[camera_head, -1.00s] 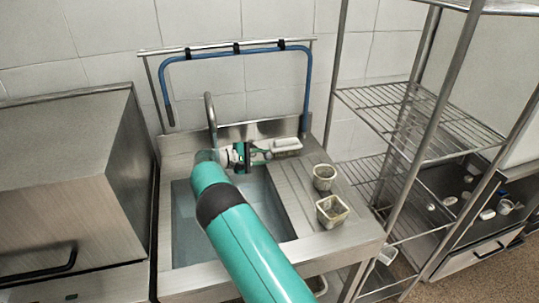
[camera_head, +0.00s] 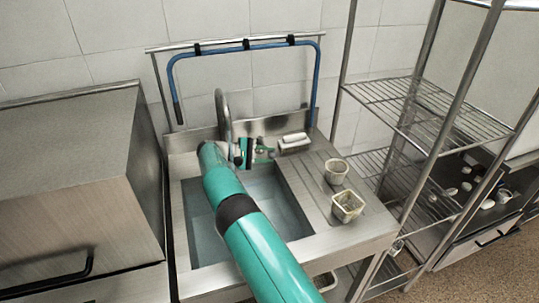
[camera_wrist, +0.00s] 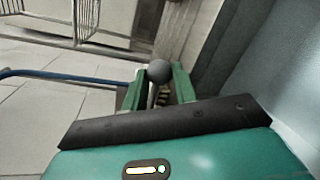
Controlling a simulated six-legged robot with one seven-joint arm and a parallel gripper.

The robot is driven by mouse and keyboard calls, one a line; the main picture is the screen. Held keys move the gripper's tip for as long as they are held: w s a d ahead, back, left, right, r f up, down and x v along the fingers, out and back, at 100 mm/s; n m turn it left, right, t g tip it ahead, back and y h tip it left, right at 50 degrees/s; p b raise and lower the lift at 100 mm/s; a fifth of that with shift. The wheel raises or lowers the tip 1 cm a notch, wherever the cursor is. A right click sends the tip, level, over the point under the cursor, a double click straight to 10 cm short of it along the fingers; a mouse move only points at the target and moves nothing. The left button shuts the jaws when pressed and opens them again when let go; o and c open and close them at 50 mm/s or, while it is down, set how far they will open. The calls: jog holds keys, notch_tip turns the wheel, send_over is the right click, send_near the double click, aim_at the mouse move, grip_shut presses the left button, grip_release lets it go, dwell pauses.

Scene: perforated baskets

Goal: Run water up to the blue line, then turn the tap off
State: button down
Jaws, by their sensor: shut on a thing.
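The steel sink basin (camera_head: 188,212) stands in the middle of the head view, with a smooth grey-blue surface in it. I cannot make out a blue line or how high any water stands. The curved tap spout (camera_head: 222,108) rises at the back of the basin, partly behind my arm. My gripper (camera_head: 268,150) is at the back of the sink, just right of the spout. In the wrist view my gripper (camera_wrist: 156,84) has its green fingers closed around a stem with a dark round knob (camera_wrist: 159,71), apparently the tap handle. No water stream is discernible.
A white-topped block (camera_head: 294,139) lies on the back ledge. Two small perforated baskets, one round (camera_head: 336,170) and one square (camera_head: 348,206), stand on the drainboard. A blue hose (camera_head: 245,50) hangs on a rail. A wire rack (camera_head: 420,105) stands right, a steel cabinet (camera_head: 80,180) left.

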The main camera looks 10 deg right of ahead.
dwell(0.6)
jog(key=c, duration=1.1)
grip_release()
jog(key=shift+d+t, duration=0.15)
jog(key=shift+t, duration=0.15)
